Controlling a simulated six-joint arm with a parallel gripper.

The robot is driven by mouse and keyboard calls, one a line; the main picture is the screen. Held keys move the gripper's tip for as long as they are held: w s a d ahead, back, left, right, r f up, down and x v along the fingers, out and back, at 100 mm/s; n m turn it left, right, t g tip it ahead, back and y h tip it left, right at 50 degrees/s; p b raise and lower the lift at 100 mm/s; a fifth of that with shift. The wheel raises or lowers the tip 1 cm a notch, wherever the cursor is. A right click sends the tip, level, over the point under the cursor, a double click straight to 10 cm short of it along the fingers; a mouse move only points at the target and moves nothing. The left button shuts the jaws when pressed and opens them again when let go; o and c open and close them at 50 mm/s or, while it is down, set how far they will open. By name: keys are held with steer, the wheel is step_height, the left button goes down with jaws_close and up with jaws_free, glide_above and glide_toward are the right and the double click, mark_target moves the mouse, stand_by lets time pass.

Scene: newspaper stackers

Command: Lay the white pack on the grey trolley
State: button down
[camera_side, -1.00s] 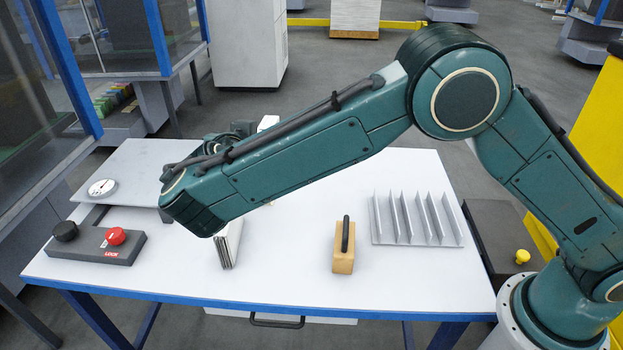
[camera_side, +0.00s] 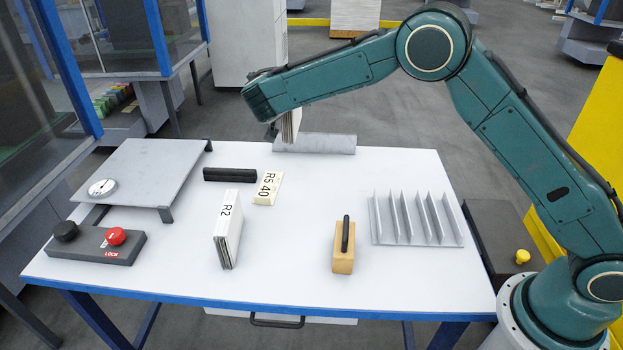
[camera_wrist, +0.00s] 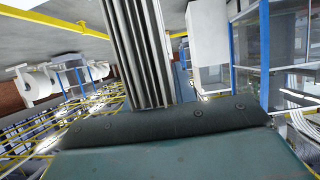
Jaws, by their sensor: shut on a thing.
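My gripper (camera_side: 277,130) is at the upper middle of the side view, beyond the table's middle and mostly hidden behind my wrist. It is shut on a pale layered pack (camera_side: 291,124), held upright in the air; its lower end shows in front of the grey piece at the back edge. In the wrist view the pack (camera_wrist: 138,50) shows its striped, layered edges; its label is not visible. A similar white pack marked R2 (camera_side: 229,218) stands on the table. No wheels show on the grey pieces, so I cannot tell which is the trolley.
A grey platform (camera_side: 150,165) with a dial is at left; a grey piece (camera_side: 325,144) lies along the back edge. A black bar (camera_side: 230,174), cream R540 block (camera_side: 267,192), handled wooden block (camera_side: 343,262), finned rack (camera_side: 415,235) and red-button box (camera_side: 97,248) are on the table.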

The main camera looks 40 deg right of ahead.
steer(key=w+d, duration=0.4)
steer(key=d, duration=0.6)
steer(key=shift+d+r+t, duration=0.3)
steer(key=shift+d+r, duration=0.05)
steer(key=shift+r, duration=0.05)
steer(key=shift+f, duration=0.1)
step_height(320, 180, down, 16)
steer(key=shift+r, duration=0.2)
steer(key=shift+f, duration=0.1)
steer(key=shift+f, duration=2)
steer(key=shift+f, duration=0.1)
steer(key=c, duration=1.1)
jaws_free()
steer(key=shift+f, duration=0.1)
